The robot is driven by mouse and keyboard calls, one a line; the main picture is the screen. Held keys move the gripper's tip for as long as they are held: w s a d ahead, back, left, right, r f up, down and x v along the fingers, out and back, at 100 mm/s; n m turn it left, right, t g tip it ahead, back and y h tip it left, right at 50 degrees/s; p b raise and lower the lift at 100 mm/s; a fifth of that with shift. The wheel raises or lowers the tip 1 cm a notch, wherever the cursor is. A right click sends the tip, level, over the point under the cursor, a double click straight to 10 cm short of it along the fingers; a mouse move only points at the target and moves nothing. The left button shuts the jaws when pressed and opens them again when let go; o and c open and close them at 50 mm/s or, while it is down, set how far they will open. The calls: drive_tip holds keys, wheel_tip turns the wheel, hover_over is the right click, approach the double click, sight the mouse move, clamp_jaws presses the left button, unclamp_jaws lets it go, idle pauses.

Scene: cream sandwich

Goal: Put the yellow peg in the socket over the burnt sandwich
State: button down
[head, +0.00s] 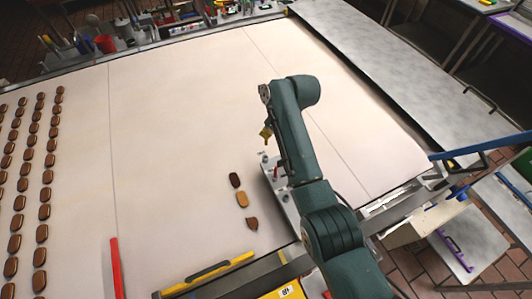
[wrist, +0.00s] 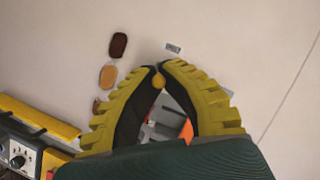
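My gripper (wrist: 158,75) has its yellow-ribbed fingers closed together at the tips on the small round yellow peg (wrist: 158,81). In the head view, a yellow piece at the arm's end (head: 266,132) shows above a pale plate (head: 291,207); peg and fingers are hard to tell apart there. The very dark, burnt-looking sandwich (head: 234,180) lies left of the plate and also shows in the wrist view (wrist: 118,45), left of the fingertips. I cannot make out the socket over it; my arm and fingers hide part of the plate.
Below the dark sandwich lie a golden one (head: 242,199) and a broken-looking brown one (head: 251,223). Rows of brown sandwiches (head: 43,210) fill the table's left. A red bar (head: 116,268) and a yellow level-like bar (head: 207,274) lie near the front edge. The middle is clear.

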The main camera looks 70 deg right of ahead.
drive_tip(key=f, duration=1)
drive_tip(key=shift+w+a+b, duration=0.1)
drive_tip(key=shift+a+b, duration=0.1)
drive_tip(key=shift+b, duration=0.15)
drive_tip(key=c, duration=1.2)
unclamp_jaws()
drive_tip(key=shift+c, duration=0.2)
drive_tip(key=shift+r, duration=0.4)
drive_tip(key=p+v, duration=0.1)
drive_tip(key=v, duration=1)
drive_tip(key=shift+s+r, duration=0.2)
drive_tip(key=shift+r, duration=0.05)
